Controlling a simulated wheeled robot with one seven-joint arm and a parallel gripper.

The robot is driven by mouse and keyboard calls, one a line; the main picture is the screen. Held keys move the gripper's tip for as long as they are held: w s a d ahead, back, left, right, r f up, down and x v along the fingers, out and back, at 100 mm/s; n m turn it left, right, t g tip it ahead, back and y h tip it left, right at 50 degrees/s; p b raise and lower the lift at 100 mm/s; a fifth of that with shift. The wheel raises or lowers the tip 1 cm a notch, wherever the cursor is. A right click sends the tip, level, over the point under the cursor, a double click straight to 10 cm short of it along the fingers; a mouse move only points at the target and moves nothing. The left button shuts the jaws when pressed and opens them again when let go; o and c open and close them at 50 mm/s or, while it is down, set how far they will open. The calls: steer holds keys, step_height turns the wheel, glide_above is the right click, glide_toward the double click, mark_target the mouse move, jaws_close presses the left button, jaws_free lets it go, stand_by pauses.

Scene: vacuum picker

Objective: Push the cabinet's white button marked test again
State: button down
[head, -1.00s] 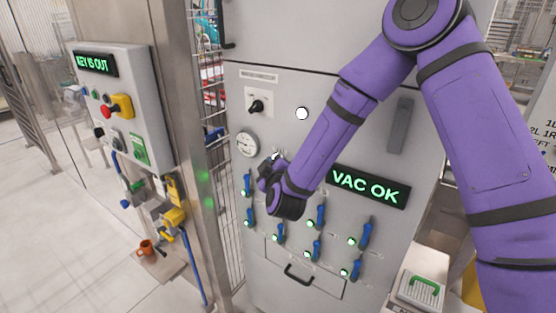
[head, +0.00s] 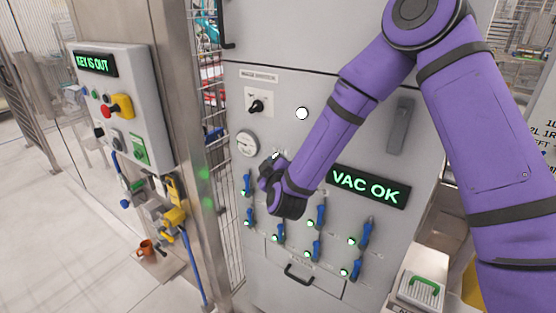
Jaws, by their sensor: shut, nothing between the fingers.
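The grey cabinet (head: 330,90) stands in front of me. A round white button (head: 302,113) sits on its upper face, right of a black rotary switch; any lettering by it is too small to read. My gripper (head: 268,165) is at the end of the purple arm, below and left of the white button and apart from it. It is shut and empty, near the gauge and the blue valves. My wrist hides part of the cabinet face behind it.
A gauge (head: 247,143), a rotary switch (head: 257,105) and several blue-handled valves (head: 366,232) stick out of the cabinet. A lit display (head: 368,186) reads VAC OK. At left, a control box (head: 125,105) reads KEY IS OUT. A drawer handle (head: 299,275) sits low.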

steer(key=shift+w+d, duration=0.2)
stand_by(0.3)
steer(key=shift+s+a, duration=0.2)
steer(key=shift+s, duration=0.1)
steer(key=s+a, duration=0.3)
steer(key=s, duration=0.1)
steer(key=shift+s+a, duration=0.3)
steer(key=shift+a, duration=0.05)
stand_by(0.4)
steer(key=shift+s, duration=0.15)
